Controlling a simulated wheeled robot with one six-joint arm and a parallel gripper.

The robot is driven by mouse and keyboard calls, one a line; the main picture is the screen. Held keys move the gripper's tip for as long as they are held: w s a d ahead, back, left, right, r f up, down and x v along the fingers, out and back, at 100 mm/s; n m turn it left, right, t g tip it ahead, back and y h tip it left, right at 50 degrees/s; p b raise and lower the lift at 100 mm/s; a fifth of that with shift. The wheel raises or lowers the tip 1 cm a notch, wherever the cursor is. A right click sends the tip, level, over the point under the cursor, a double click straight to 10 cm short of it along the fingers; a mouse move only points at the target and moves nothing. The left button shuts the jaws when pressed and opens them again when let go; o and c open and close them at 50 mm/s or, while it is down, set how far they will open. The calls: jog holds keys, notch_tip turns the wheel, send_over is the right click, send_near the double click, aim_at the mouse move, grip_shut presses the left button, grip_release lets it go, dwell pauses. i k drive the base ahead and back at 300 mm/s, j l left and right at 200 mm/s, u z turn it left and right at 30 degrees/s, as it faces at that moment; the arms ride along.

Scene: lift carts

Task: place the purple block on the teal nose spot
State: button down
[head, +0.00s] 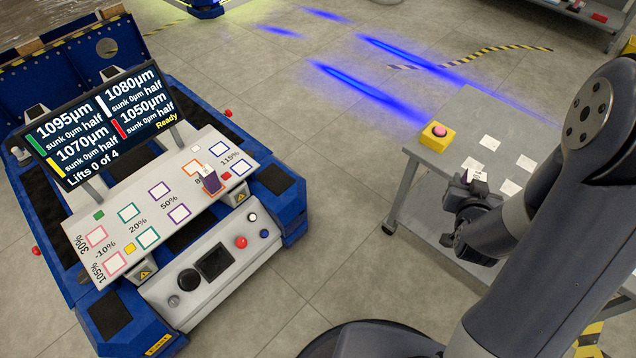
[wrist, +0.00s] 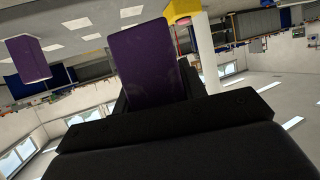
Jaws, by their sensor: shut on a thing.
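My gripper (head: 472,184) is above the near left edge of the grey side table, shut on a purple block (wrist: 152,65). In the wrist view the block stands up between the jaws; its lower end is hidden by them. Two teal-outlined spots are on the cart's sloped white panel, one upper (head: 128,212) and one lower (head: 148,238), by the 20% mark. Both look empty. I cannot tell which is the nose one. My gripper is well to their right.
Another purple block (head: 211,183) stands on the panel near the 85% mark. The cart's screen (head: 103,125) reads "Lifts 0 of 4" and "Ready". The table (head: 455,130) holds white cards and a yellow box (head: 436,138) with a red button. Open floor separates cart and table.

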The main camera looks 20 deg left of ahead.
aim_at(148, 237)
jog(key=u, duration=1.5)
jog(key=i+j+u, duration=0.25)
jog(key=j+u, duration=0.15)
jog(key=i+j+u, duration=0.35)
jog(key=i+j, duration=0.4)
jog(key=j, duration=0.15)
